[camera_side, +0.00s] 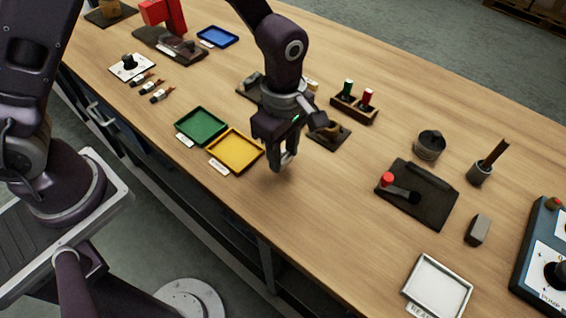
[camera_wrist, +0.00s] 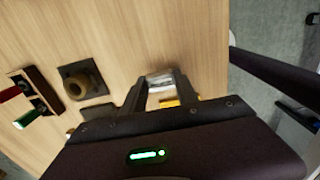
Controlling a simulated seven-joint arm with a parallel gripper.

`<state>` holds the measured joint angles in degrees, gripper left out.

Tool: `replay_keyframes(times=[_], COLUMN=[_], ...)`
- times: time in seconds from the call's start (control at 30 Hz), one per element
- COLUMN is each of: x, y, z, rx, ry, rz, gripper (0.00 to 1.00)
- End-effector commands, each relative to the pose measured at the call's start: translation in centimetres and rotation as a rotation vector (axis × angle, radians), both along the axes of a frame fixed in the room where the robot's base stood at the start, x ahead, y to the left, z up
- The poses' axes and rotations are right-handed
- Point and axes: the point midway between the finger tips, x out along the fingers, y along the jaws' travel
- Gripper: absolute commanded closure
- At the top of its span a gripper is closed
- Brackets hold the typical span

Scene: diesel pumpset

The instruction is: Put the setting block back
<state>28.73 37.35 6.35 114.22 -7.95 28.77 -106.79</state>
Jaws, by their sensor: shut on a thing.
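My gripper (camera_side: 283,162) is above the table, just right of the yellow tray (camera_side: 236,150). Its fingers (camera_wrist: 160,90) are shut on a small pale metallic block, which I take to be the setting block (camera_wrist: 160,79). In the side view the block is mostly hidden by the fingers. The block appears clear of the tabletop, but the height is hard to judge. I cannot tell for certain which dark base or holder is the block's own place.
A green tray (camera_side: 201,125) is left of the yellow one. Behind my gripper are a dark base with a brass-coloured ring part (camera_side: 329,133) and a wooden rack (camera_side: 354,108) with green and red handles. A dark plate with a red knob (camera_side: 418,195) lies right. Bare wood lies between.

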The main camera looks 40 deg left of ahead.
Motion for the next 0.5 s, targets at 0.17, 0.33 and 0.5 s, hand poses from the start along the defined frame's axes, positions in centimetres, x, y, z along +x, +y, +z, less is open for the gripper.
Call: replay_keyframes(times=[0.17, 0.33, 0.5], x=[-0.1, 0.0, 0.0], y=[0.0, 0.0, 0.0], z=[-3.3, -3.6, -3.7], rx=[0.001, -0.001, 0.0], ry=[0.004, 0.001, 0.002], rz=[0.0, -0.001, 0.0], gripper=[1.0, 1.0, 1.0])
